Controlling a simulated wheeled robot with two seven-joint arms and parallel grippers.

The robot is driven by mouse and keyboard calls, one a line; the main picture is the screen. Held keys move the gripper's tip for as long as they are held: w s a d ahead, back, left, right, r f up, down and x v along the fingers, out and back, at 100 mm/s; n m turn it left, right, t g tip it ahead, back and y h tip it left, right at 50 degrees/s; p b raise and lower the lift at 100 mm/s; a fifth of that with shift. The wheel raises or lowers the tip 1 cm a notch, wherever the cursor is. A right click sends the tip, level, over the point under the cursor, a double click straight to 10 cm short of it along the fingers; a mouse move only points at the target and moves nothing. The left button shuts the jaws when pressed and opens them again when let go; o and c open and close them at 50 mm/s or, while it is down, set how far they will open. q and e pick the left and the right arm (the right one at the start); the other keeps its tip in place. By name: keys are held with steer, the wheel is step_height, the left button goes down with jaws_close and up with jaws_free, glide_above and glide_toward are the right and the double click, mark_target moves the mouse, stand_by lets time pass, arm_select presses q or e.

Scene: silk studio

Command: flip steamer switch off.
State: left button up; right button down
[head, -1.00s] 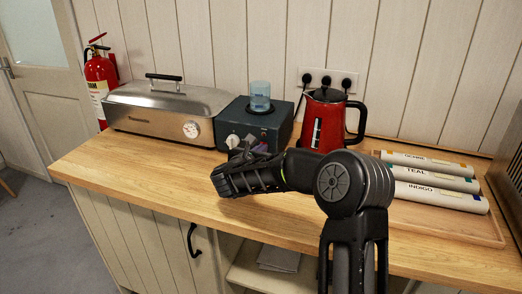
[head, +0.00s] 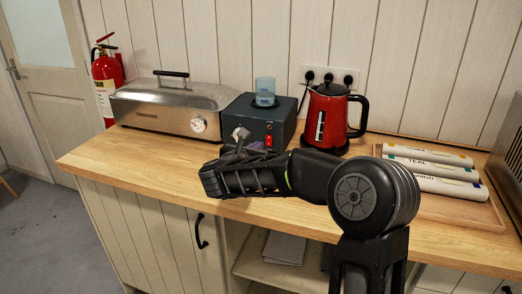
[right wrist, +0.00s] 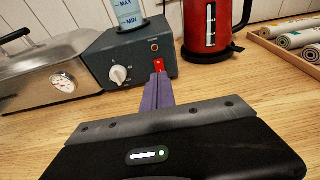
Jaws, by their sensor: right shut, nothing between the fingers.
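The steamer is a dark blue-grey box (head: 282,128) at the back of the wooden counter, with a clear blue water bottle (head: 265,91) on top. Its front carries a pale round knob (right wrist: 119,74) and, to the right, a red switch (head: 269,141). The switch (right wrist: 159,64) also shows in the right wrist view; I cannot tell its position. My right gripper (right wrist: 158,77) is shut and empty. Its purple fingers point at the steamer's front, with the tips just below the switch in that view. I cannot tell whether they touch. My left gripper is not in view.
A steel lidded pan (head: 171,107) with a dial stands left of the steamer. A red kettle (head: 328,119) stands close on the right, below wall sockets (head: 329,77). A wooden tray (head: 470,214) with labelled rolls lies far right. The counter's front left (head: 130,160) is clear.

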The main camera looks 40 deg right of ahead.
steer(key=v, duration=0.3)
steer(key=shift+s+a+r, duration=0.1)
steer(key=shift+r, duration=0.25)
